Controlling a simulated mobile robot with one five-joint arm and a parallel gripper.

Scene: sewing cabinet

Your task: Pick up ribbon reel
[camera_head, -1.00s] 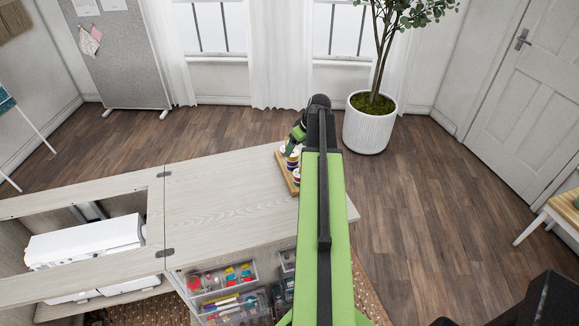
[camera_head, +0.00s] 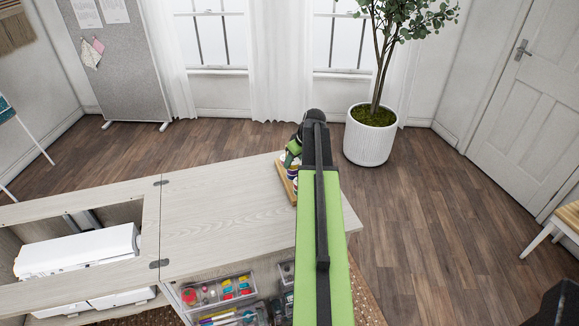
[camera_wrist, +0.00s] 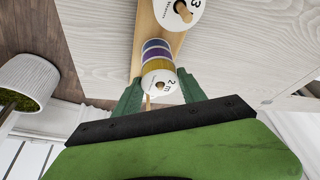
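My gripper (camera_wrist: 163,86) points at a row of ribbon reels in the wrist view. Its two green fingers are spread on either side of a ribbon reel (camera_wrist: 160,83) with a white end marked "2 m". Purple and yellow bands show beyond that end. The fingers are very close to the reel's sides; I cannot tell whether they press on it. Another reel (camera_wrist: 181,12), white and marked "3", is farther along the wooden holder (camera_wrist: 143,42). In the head view, my arm partly covers the holder (camera_head: 284,184) and its reels, and the gripper is mostly hidden.
The holder is on the pale cabinet top (camera_head: 220,215), which is clear to its left. A white sewing machine (camera_head: 77,252) sits in the opening at left. Clear drawers (camera_head: 220,293) hold supplies below. A potted plant (camera_head: 371,137) stands beyond the cabinet.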

